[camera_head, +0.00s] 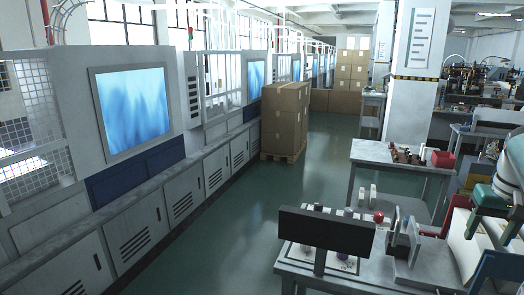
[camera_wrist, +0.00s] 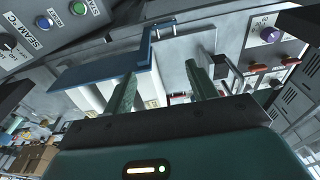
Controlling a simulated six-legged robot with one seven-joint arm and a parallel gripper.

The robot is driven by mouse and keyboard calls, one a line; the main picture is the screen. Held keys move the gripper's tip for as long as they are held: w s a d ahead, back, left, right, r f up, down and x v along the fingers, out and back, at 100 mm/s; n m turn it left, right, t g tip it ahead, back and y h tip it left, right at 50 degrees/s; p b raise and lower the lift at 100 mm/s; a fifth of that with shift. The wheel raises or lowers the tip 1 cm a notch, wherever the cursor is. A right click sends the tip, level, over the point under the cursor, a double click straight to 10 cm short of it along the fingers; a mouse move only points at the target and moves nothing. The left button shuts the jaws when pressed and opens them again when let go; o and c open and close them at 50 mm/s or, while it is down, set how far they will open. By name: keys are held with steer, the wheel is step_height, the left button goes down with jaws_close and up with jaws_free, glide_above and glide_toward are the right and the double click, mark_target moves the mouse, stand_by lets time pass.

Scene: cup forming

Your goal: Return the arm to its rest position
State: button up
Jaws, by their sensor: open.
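My gripper (camera_wrist: 163,88) shows in the wrist view with its two green fingers spread apart. Nothing is held between them. Beyond the left finger is a blue flat plate (camera_wrist: 105,70) with an upright bracket; I cannot tell whether the finger touches it. In the head view, part of my white and green arm (camera_head: 490,197) shows at the right edge.
In the wrist view, a panel with a blue button (camera_wrist: 77,8) and a green button (camera_wrist: 44,23) is at upper left. In the head view, a dark screen (camera_head: 326,231) stands on the near table. Stacked cartons (camera_head: 285,118) stand beyond open floor (camera_head: 290,180).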

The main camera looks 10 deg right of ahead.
steer(key=w+a+f+n+t+h, duration=0.1)
steer(key=a+n, duration=0.1)
steer(key=a, duration=1.1)
steer(key=w+a+f+n+t, duration=0.1)
steer(key=a, duration=1.2)
steer(key=s+a+f+n+t+y, duration=0.1)
steer(key=s+a+f, duration=0.2)
steer(key=a, duration=0.4)
steer(key=s+a+f+n+t, duration=0.1)
steer(key=s+a+f+n, duration=0.1)
steer(key=s+a+f, duration=0.2)
steer(key=s+a, duration=0.1)
steer(key=a, duration=0.2)
steer(key=shift+s+a+f+y, duration=0.15)
steer(key=shift+s+a+y, duration=0.2)
steer(key=shift+y, duration=0.05)
